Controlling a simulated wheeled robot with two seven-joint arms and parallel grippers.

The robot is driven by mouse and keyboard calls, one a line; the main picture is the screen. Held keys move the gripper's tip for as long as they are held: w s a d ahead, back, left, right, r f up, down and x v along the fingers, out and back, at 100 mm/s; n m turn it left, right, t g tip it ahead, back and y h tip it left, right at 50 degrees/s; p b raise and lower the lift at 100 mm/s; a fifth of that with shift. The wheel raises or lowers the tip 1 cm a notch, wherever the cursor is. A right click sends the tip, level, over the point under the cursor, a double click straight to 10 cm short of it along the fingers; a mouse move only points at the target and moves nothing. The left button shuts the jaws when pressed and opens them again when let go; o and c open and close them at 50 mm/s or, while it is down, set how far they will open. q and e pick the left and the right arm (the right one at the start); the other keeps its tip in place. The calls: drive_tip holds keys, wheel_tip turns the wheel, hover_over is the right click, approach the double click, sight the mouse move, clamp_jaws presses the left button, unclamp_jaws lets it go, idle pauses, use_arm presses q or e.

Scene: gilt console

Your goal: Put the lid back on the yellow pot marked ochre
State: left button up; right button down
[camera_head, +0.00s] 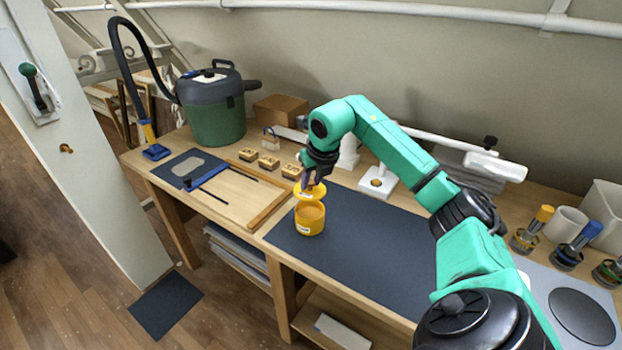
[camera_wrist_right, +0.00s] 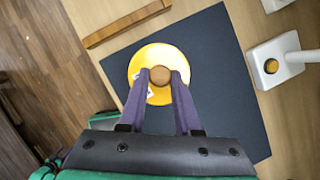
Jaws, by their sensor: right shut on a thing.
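The yellow pot (camera_head: 310,219) stands upright on the dark mat, near its left end. A pale label is on its front, too small to read. The yellow lid (camera_head: 312,192) is above the pot's mouth, toward its back edge, and the inside of the pot shows below it. My right gripper (camera_head: 314,182) is shut on the lid's knob. In the right wrist view the fingers (camera_wrist_right: 160,78) close on the round brown knob, and the lid (camera_wrist_right: 150,55) hides most of the pot. My left gripper is not in view.
The dark mat (camera_head: 370,245) is clear right of the pot. A wooden frame (camera_head: 240,193) and several small wooden blocks (camera_head: 269,162) lie left of it. A white stand (camera_head: 377,182) is behind. A green canister (camera_head: 216,120) stands at the back left.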

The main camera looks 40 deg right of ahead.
sight(312, 192)
wheel_tip(312, 192, down, 4)
drive_tip(key=b, duration=0.3)
drive_tip(key=shift+s+f+b, duration=0.1)
drive_tip(key=shift+f+b, duration=0.05)
drive_tip(key=shift+b, duration=0.2)
drive_tip(key=shift+f+b, duration=0.6)
drive_tip(key=shift+f, duration=0.4)
drive_tip(key=shift+r, duration=0.2)
drive_tip(key=shift+f+p, duration=0.2)
drive_tip(key=shift+p, duration=0.2)
idle(0.5)
drive_tip(key=shift+c, duration=0.2)
unclamp_jaws()
idle(0.4)
